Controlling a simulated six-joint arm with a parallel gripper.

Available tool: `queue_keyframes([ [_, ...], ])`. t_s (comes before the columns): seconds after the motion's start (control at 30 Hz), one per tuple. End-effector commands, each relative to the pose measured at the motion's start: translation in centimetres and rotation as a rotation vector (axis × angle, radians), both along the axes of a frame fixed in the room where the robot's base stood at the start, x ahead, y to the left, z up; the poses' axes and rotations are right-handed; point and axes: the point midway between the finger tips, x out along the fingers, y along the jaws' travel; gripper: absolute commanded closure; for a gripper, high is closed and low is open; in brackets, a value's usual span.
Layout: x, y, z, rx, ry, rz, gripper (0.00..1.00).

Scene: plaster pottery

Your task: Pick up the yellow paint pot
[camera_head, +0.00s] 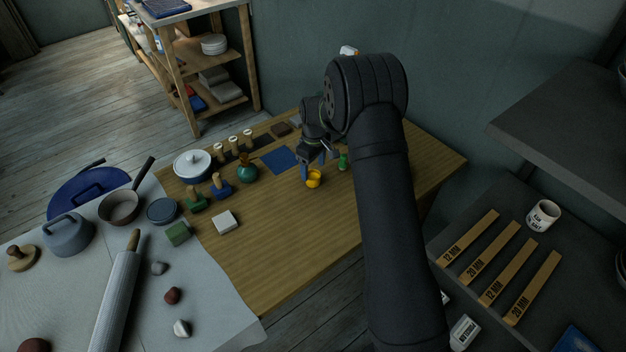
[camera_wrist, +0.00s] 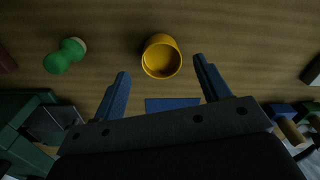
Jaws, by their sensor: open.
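The yellow paint pot (camera_head: 313,179) stands on the wooden table in the head view, just in front of my gripper. In the wrist view the yellow pot (camera_wrist: 161,57) shows as a round open cup, beyond the fingertips and between their lines. My gripper (camera_wrist: 160,66) is open, with its two blue fingers spread and nothing between them. In the head view my gripper (camera_head: 314,172) is low over the table right by the pot, and part of it is hidden by the arm.
A green object (camera_head: 343,161) stands to the pot's right, and it shows in the wrist view (camera_wrist: 65,56). A white block (camera_head: 225,222) is front left. The table in front of the pot is clear.

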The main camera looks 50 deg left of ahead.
Motion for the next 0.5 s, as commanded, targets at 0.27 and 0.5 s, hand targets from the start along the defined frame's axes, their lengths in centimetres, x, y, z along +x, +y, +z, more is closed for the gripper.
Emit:
queue_keyframes([
  [0.27, -0.2, -0.3, -3.9, 0.0, 0.0, 0.0, 0.31],
  [0.5, -0.2, -0.2, -4.1, 0.002, 0.0, 0.0, 0.35],
])
